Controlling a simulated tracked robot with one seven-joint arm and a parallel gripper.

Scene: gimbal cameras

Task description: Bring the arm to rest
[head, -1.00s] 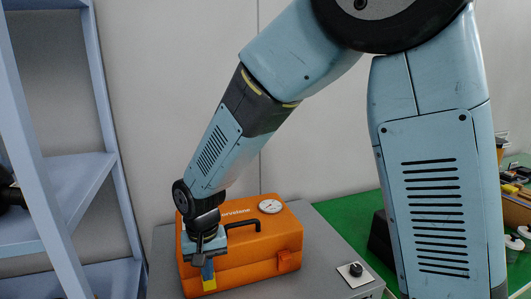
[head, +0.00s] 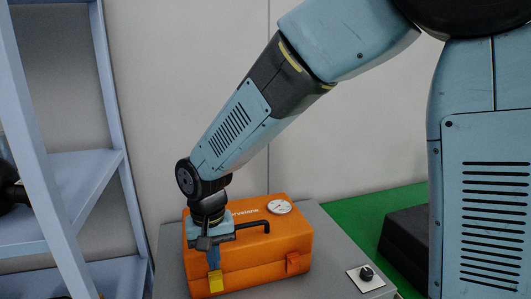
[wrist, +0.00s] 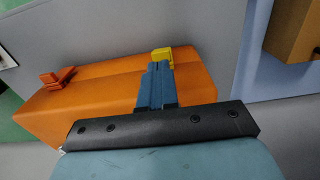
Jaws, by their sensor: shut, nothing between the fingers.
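My gripper (head: 214,257) points down at the near left part of an orange case (head: 250,255) and is shut with nothing in it. In the wrist view its blue fingers (wrist: 154,86) lie side by side over the case (wrist: 110,85). A yellow latch (head: 215,282) shows just below the fingertips in the head view; it also shows at the finger ends in the wrist view (wrist: 162,56). I cannot tell whether the fingers touch it. The case has a dark handle (head: 252,226), a white dial (head: 279,207) and an orange latch (head: 293,263).
The case stands on a grey surface (head: 335,262) with a black knob on a white plate (head: 366,276) at its right. A blue shelf frame (head: 85,185) stands at the left. A green surface (head: 375,204) and a dark block (head: 408,243) lie to the right.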

